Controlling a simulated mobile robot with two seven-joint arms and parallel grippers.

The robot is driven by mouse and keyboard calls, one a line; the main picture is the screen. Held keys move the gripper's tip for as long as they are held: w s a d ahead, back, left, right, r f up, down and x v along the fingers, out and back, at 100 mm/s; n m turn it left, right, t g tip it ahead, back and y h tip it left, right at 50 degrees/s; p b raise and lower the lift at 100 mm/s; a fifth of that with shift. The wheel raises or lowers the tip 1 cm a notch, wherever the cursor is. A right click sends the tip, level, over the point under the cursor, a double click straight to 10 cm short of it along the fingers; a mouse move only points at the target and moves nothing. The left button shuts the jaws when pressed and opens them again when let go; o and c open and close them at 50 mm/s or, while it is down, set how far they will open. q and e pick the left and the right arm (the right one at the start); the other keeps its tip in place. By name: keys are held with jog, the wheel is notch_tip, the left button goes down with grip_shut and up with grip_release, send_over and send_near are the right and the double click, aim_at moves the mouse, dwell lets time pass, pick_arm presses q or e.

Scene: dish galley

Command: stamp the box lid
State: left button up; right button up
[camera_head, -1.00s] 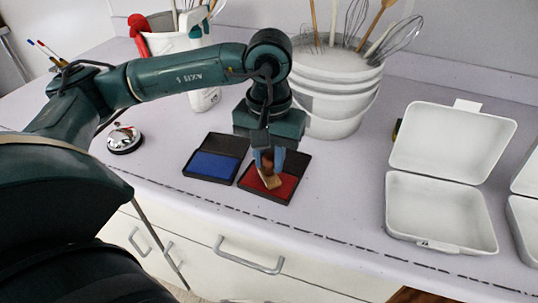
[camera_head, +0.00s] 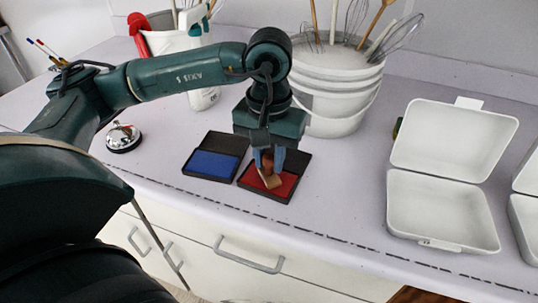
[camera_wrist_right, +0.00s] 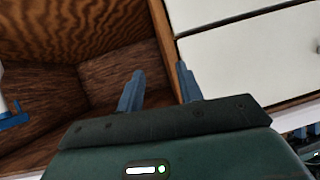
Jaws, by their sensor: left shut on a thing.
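My left gripper (camera_head: 268,160) is shut on a wooden stamp (camera_head: 270,178), pointing down. The stamp's light wooden base is over the red ink pad (camera_head: 283,188), tilted in the picture; I cannot tell whether it touches the pad. The blue ink pad (camera_head: 212,164) lies open just to the left. A white box (camera_head: 430,210) stands open at the right, its lid (camera_head: 455,140) raised at the back. My right gripper (camera_wrist_right: 157,88) shows in the right wrist view with its two fingers apart and nothing between them, before a wooden cabinet and white drawers.
A silver bell (camera_head: 123,137) stands left of the pads. White buckets (camera_head: 335,105) with whisks and spoons stand behind the gripper. A second white box (camera_head: 525,215) is cut off at the right edge. The counter between the red pad and the open box is clear.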

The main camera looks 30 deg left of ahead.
pick_arm(q)
jog(key=shift+s+f+b, duration=0.1)
jog(key=shift+f+b, duration=0.05)
jog(key=shift+b, duration=0.15)
pick_arm(e)
jog(key=shift+f, duration=0.4)
dwell(0.5)
